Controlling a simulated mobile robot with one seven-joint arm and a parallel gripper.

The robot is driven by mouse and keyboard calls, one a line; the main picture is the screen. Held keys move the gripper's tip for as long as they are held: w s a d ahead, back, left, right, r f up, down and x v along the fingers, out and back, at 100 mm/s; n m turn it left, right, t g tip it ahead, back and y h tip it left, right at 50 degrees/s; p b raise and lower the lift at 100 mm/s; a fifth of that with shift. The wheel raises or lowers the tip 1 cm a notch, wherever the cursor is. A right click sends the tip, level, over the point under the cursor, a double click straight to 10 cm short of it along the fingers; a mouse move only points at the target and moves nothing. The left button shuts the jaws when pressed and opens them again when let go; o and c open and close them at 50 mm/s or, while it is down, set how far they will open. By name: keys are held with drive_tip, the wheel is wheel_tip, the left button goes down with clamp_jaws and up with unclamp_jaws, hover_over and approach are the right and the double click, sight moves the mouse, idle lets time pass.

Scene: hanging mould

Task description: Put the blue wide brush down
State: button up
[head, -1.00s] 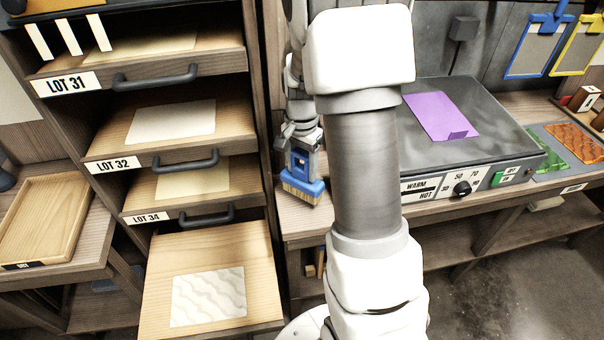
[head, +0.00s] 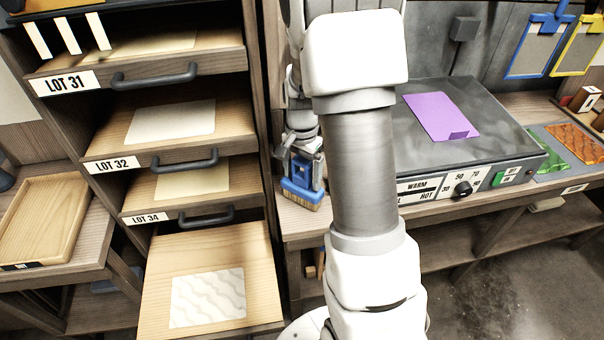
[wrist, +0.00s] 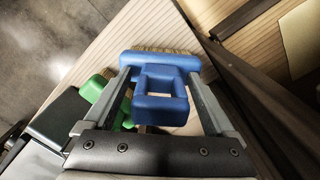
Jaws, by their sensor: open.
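The blue wide brush (head: 302,190) is at the left end of the workbench, with its pale bristles downward on or very near the wooden top. It also shows in the wrist view (wrist: 160,62), with its blue block and square loop handle between my fingers. My gripper (wrist: 160,85) is open around the handle, with one finger on each side. I cannot tell whether a finger still touches the brush.
A green brush (wrist: 97,88) lies left of the blue one in the wrist view. The drawer rack (head: 262,150) stands close on the left in the head view. A warming plate (head: 480,115) with a purple sheet (head: 440,116) is to the right.

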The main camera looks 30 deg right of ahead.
wheel_tip(320, 180, up, 11)
drive_tip(key=shift+r+p, duration=0.2)
drive_tip(key=shift+p, duration=0.7)
drive_tip(key=shift+s+a+r, duration=0.1)
drive_tip(key=shift+a+r, duration=0.05)
drive_tip(key=shift+r, duration=0.5)
drive_tip(key=s+a+r+n+t, duration=0.2)
drive_tip(key=s+a+r+n, duration=0.3)
drive_tip(key=s, duration=0.4)
drive_tip(key=s+a+r+n+t, duration=0.3)
drive_tip(key=s+a+r+n, duration=0.3)
drive_tip(key=s, duration=0.3)
drive_tip(key=shift+s+a+n+t, duration=0.2)
drive_tip(key=shift+a+n+t, duration=0.1)
drive_tip(key=shift+a+n, duration=0.3)
wheel_tip(320, 180, up, 3)
drive_tip(key=p, duration=0.3)
